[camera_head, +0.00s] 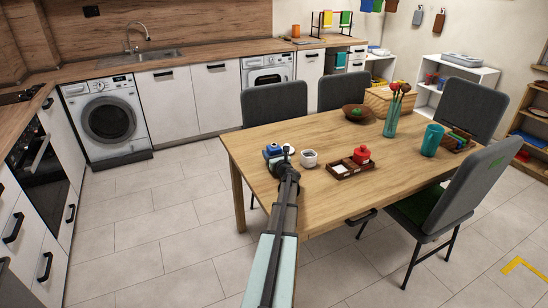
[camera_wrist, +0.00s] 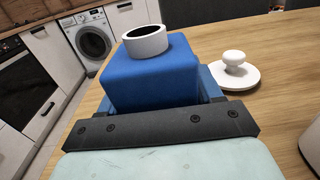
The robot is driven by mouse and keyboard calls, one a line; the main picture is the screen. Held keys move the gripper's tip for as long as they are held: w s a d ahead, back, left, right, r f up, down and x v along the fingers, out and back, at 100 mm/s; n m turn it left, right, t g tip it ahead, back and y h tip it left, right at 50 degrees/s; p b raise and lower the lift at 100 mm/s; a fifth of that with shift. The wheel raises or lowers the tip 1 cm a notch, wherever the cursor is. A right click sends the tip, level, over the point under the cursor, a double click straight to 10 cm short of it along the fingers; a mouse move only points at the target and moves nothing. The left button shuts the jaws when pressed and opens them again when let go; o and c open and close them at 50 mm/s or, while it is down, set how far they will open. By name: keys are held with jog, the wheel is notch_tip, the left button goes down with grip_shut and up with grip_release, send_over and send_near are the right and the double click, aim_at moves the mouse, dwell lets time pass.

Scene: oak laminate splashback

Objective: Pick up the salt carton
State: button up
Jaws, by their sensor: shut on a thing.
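The salt carton, a blue box with a white ring-shaped top (camera_wrist: 152,75), fills the middle of the wrist view. In the head view the blue carton (camera_head: 272,151) is small, at the left part of the table, partly hidden by my gripper. My gripper (camera_head: 281,161) reaches over the table's near left edge and is shut on the carton. Its fingertips are mostly hidden in the wrist view. I cannot tell whether the carton touches the table.
A white knobbed lid (camera_wrist: 235,72) lies just right of the carton. A teal cup (camera_head: 431,140) stands farther right.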

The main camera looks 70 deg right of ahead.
jog(key=shift+c, duration=0.6)
jog(key=shift+r, duration=0.1)
